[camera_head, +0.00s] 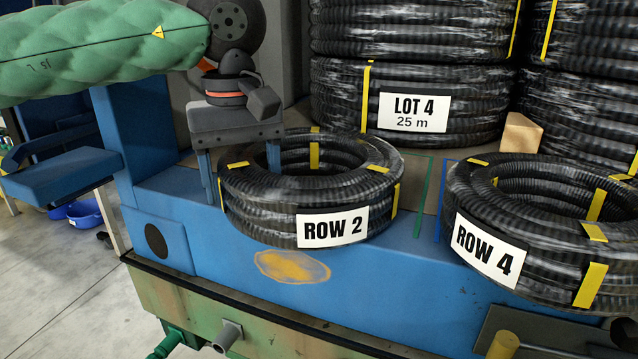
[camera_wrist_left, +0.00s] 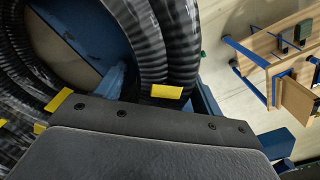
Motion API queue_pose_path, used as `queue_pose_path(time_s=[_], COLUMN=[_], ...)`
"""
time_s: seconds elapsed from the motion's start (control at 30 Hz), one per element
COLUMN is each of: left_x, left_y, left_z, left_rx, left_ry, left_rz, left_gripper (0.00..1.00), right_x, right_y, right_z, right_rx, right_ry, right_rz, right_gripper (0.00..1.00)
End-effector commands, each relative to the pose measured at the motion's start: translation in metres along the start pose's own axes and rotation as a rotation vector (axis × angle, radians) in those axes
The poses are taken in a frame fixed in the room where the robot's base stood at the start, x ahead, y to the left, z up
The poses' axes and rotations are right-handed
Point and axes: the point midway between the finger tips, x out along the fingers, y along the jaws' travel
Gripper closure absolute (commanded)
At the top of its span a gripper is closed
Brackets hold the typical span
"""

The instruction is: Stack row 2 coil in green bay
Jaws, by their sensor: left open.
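The ROW 2 coil (camera_head: 375,205), black ribbed hose with yellow bands and a white label, lies flat on the blue deck. My left gripper (camera_head: 243,178) is open over its left side. One finger is outside the ring and the other reaches into the centre hole, so the coil's wall lies between them. Contact cannot be told. In the left wrist view the coil (camera_wrist_left: 168,45) fills the upper left, beyond the grey palm. My right gripper is not in view.
The ROW 4 coil (camera_head: 530,262) lies to the right, past a blue line (camera_head: 440,205). Stacked LOT 4 coils (camera_head: 335,90) stand behind, with a wooden block (camera_head: 521,133) beside them. A narrow gap separates the ROW 2 and ROW 4 coils.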

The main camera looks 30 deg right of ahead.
Motion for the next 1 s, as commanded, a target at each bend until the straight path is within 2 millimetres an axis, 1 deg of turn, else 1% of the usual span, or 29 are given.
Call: queue_pose_path(time_s=[0.43,1.0], left_x=[0.0,0.0001], left_y=[0.0001,0.0001], left_z=[0.0,0.0], left_rx=[0.0,0.0], left_ry=[0.0,0.0], left_rz=[0.0,0.0], left_gripper=[0.32,0.32], right_x=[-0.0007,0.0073], right_y=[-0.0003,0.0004], right_z=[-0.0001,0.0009], right_rx=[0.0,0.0], right_ry=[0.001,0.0], right_rz=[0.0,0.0], right_gripper=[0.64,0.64])
